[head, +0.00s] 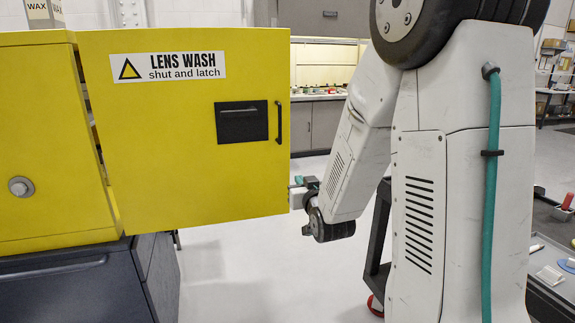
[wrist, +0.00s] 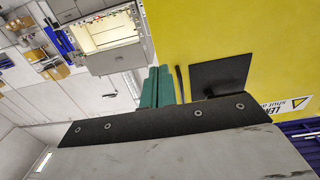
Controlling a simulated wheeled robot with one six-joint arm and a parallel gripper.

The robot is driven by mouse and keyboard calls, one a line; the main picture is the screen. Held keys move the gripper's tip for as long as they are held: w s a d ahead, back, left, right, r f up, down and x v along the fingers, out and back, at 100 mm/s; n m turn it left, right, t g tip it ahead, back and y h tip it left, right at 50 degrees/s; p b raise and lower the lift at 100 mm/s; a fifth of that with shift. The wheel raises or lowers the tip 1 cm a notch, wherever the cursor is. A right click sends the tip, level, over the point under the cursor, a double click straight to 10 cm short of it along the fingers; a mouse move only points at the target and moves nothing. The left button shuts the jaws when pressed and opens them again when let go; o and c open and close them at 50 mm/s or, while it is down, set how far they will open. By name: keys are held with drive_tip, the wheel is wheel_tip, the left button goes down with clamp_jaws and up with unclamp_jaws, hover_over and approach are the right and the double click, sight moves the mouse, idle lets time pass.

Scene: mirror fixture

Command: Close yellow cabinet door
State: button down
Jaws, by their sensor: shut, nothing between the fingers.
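The yellow cabinet door (head: 180,180) stands open in the head view, swung out to the right from the yellow cabinet body (head: 50,130). It carries a "LENS WASH shut and latch" label (head: 168,67), a dark recessed plate (head: 241,122) and a thin black handle (head: 279,122) near its free edge. My gripper (head: 297,184) is shut and empty at the lower right edge of the door. In the wrist view, its teal fingers (wrist: 158,86) lie together beside the door (wrist: 210,30), close to the handle (wrist: 180,84). I cannot tell whether they touch the door.
A dark blue-grey cabinet (head: 80,285) stands under the yellow one. Open pale floor (head: 240,280) lies below the door. A lit workbench alcove (head: 323,72) is at the back. A dark cart frame (head: 375,235) is behind my arm, and a tray of tools (head: 550,260) is at the right.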

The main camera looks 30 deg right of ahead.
sight(285, 160)
drive_tip(key=x, duration=1.4)
drive_tip(key=shift+r, duration=0.1)
